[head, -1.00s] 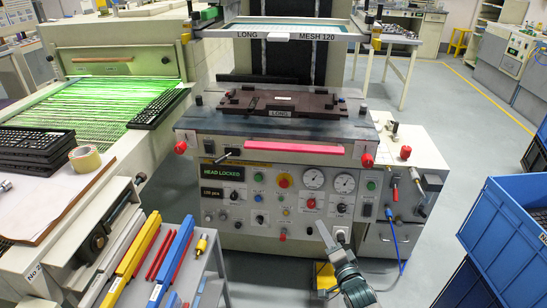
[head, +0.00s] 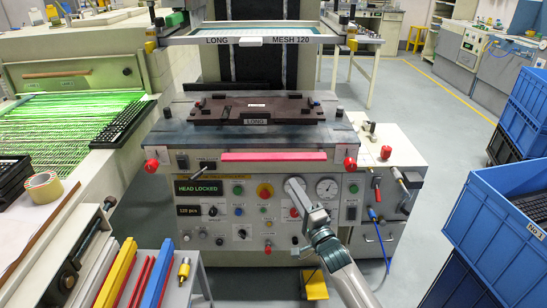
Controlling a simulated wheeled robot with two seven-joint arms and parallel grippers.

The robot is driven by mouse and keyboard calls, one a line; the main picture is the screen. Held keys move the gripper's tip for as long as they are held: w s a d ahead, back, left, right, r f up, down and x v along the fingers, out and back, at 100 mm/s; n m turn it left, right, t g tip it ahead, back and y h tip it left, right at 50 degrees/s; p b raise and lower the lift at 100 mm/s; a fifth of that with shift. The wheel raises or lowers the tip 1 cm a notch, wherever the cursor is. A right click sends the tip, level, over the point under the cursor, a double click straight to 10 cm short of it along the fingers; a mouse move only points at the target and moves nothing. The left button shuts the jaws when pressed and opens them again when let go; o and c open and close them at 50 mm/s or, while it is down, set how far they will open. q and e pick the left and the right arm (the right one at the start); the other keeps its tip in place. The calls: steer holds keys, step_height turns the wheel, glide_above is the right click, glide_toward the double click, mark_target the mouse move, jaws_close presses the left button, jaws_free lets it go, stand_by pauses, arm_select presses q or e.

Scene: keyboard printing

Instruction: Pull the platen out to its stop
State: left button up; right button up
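The printing machine's dark grey platen (head: 178,128) carries a dark maroon fixture labelled LONG (head: 256,108). A pinkish-red bar handle (head: 273,156) runs along its front edge, with a red knob (head: 151,166) at the left corner and another (head: 350,163) at the right. Above and behind hangs the screen frame marked LONG, MESH 120 (head: 235,41). My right gripper (head: 294,187) is raised in front of the control panel, below the handle and apart from it. It covers much of the left gauge. Its finger opening is too small to judge. My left gripper is out of view.
The panel (head: 226,220) has a HEAD LOCKED display (head: 199,187), buttons and gauges. Blue crates (head: 500,225) are stacked at right. A dryer belt (head: 55,130) is at left. Coloured bars (head: 155,275) lie on a cart at lower left. A yellow pedal (head: 314,284) sits on the floor.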

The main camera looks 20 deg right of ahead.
mark_target(277, 161)
steer(key=x, duration=1.5)
steer(key=shift+w+r, duration=0.15)
steer(key=shift+w, duration=0.4)
steer(key=shift+w+a, duration=0.1)
steer(key=shift+w, duration=0.15)
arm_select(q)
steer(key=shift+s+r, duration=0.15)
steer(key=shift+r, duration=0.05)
arm_select(e)
jaws_close()
